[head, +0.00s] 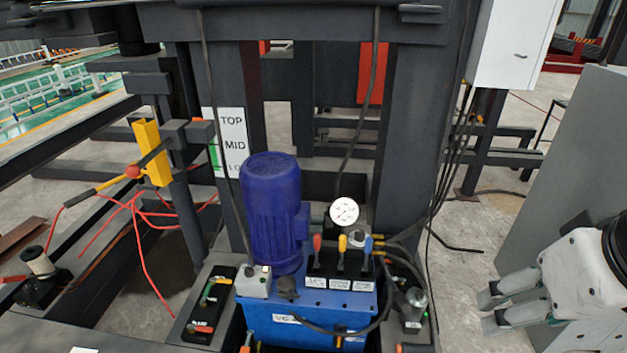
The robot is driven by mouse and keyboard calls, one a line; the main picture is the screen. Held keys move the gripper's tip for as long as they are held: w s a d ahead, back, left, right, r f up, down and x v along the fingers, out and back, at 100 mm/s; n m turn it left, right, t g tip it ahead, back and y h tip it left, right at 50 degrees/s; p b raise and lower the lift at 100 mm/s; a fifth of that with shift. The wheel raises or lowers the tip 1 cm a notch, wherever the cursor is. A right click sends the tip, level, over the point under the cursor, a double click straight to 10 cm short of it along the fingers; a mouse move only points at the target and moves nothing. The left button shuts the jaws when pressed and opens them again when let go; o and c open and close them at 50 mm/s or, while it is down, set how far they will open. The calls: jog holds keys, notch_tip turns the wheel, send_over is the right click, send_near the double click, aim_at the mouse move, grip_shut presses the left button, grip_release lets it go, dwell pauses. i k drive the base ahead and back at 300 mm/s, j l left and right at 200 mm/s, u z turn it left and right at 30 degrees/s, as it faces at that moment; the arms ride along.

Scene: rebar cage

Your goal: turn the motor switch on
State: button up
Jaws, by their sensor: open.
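A blue motor (272,210) stands upright on a blue hydraulic unit (300,328) in the middle of the head view. A small grey box (254,283) with a small dark fitting on top sits at the motor's lower left. A black panel (208,305) with green, yellow and red parts lies left of the unit. No readable label marks the motor switch, and its on or off position is too small to tell. My gripper (489,312) is at the lower right, open and empty, pointing left, well apart from the unit.
A lever block (340,265) with red, yellow and blue knobs stands on the unit, below a round gauge (344,212). Black hoses and cables hang around it. Dark steel columns (410,130) rise behind. A grey cabinet (570,170) stands at the right, behind my gripper.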

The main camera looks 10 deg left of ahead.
aim_at(249, 272)
jog(key=u, duration=0.95)
jog(key=i+j+z, duration=0.1)
jog(key=j+z, duration=0.15)
jog(key=j, duration=0.35)
jog(key=i+j+z, duration=0.1)
jog(key=j+z, duration=0.15)
jog(key=j, duration=0.35)
jog(key=i+j, duration=0.25)
jog(key=i+z, duration=0.05)
jog(key=i, duration=0.05)
